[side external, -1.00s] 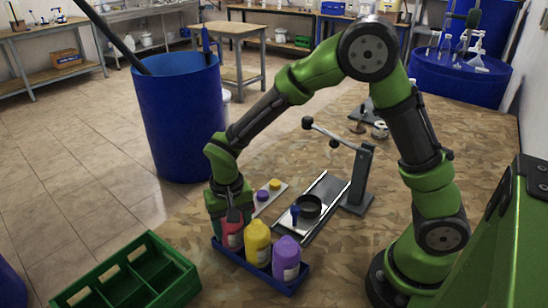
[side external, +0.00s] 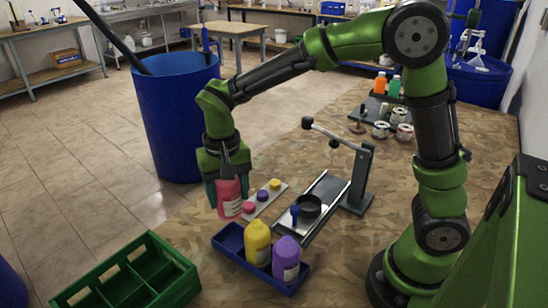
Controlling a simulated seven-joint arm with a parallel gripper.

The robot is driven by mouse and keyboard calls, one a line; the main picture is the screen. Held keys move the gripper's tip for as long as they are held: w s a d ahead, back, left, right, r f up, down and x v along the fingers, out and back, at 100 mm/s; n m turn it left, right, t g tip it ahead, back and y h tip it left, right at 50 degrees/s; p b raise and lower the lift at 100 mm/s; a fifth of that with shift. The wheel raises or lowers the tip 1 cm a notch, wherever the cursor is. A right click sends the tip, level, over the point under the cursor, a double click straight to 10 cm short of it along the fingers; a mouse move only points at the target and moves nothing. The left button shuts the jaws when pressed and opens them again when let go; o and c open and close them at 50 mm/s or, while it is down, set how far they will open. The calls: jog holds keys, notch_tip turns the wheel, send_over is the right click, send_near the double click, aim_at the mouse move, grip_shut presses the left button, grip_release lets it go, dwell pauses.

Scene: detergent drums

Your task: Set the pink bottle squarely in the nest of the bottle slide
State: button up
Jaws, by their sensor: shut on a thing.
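The pink bottle (side external: 230,203) hangs upright in my gripper (side external: 227,183), which is shut on its upper part. It is above and apart from the left end of the blue tray (side external: 228,236). The bottle slide (side external: 325,196) lies to the right, a grey metal track with dark rails. Its nest (side external: 309,206) is a black ring on the track and looks empty. A small blue knob (side external: 295,213) stands beside the nest. The bottle's cap end is hidden by the gripper fingers.
A yellow bottle (side external: 257,243) and a purple bottle (side external: 286,260) stand in the blue tray. A cap strip (side external: 262,201) lies between the pink bottle and the slide. A lever press (side external: 360,180) rises behind the slide. A green crate (side external: 130,275) is at front left.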

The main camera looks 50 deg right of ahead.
jog(key=d+m, duration=0.1)
jog(key=d, duration=0.3)
jog(key=m, duration=0.5)
send_over(308, 210)
jog(key=shift+f, duration=2.5)
jog(key=shift+f, duration=0.85)
jog(key=shift+f, duration=0.95)
